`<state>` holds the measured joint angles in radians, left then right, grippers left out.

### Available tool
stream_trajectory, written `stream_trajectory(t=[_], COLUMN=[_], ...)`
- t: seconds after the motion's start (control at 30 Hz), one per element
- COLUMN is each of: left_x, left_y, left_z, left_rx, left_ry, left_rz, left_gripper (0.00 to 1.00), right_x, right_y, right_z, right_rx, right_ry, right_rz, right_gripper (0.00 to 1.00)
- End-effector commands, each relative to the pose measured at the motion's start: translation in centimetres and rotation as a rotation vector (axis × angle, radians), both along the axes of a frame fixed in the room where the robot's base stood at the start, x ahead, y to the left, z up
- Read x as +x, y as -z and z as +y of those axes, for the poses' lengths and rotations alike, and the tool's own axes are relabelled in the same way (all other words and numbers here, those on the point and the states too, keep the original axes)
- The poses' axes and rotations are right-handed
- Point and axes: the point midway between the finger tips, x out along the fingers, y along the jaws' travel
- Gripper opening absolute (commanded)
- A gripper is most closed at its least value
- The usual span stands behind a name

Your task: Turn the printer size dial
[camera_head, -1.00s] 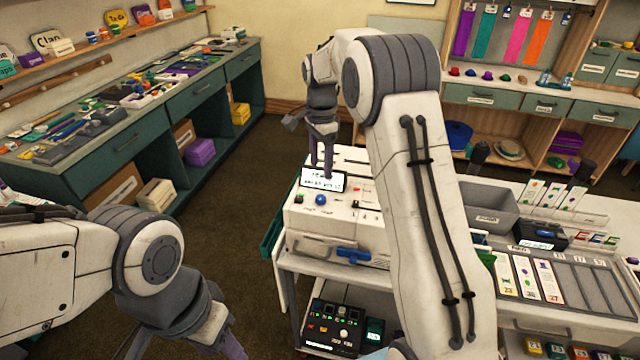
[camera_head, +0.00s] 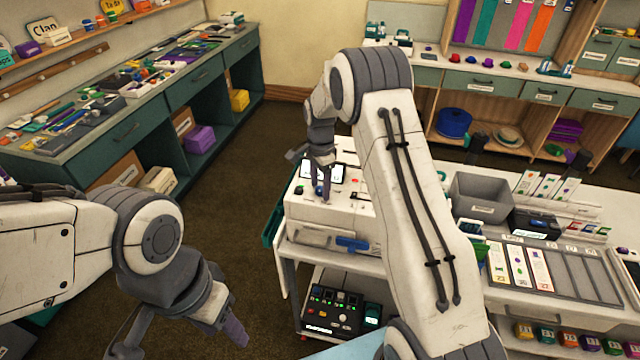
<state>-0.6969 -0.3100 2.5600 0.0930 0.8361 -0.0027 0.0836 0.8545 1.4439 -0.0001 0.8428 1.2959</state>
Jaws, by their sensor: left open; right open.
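The white printer (camera_head: 345,214) stands on a white cart, with a small lit screen (camera_head: 340,174) and coloured buttons on top. The blue size dial (camera_head: 318,189) is on the printer's top, partly hidden by my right gripper. My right gripper (camera_head: 325,196) points down over the printer, its purple-grey fingers at the dial; I cannot tell whether they touch it. It is open. My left gripper (camera_head: 180,345) hangs low at the lower left, open and empty, away from the printer.
A black control box (camera_head: 338,315) sits on the cart's lower shelf. A grey bin (camera_head: 482,197) and a card rack (camera_head: 560,275) lie right of my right arm. A green workbench (camera_head: 130,130) runs along the left wall. The floor between is clear.

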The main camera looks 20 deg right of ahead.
Motion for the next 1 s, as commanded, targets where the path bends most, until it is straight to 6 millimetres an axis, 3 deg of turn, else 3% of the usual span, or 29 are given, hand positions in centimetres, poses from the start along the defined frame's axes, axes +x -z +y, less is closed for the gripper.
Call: stream_trajectory(t=[0.03,0.1,0.2,0.57,1.0], left_x=[0.0,0.0,0.0,0.0,0.0], left_y=[0.0,0.0,0.0,0.2,1.1], left_z=[0.0,0.0,0.0,0.0,0.0], left_rx=[0.0,0.0,0.0,0.0,0.0], left_ry=[0.0,0.0,0.0,-0.001,-0.002], left_rz=[0.0,0.0,0.0,0.0,0.0], left_gripper=[0.5,0.5,0.5,0.5,0.5], right_x=[0.0,0.0,0.0,0.0,0.0], right_y=[0.0,0.0,0.0,0.0,0.0], right_z=[0.0,0.0,0.0,0.0,0.0], right_rx=[0.0,0.0,0.0,0.0,0.0], right_ry=[0.0,0.0,0.0,-0.045,-0.362], right_rz=[0.0,0.0,0.0,0.0,0.0], right_gripper=[0.59,0.32,0.0,0.0,0.0])
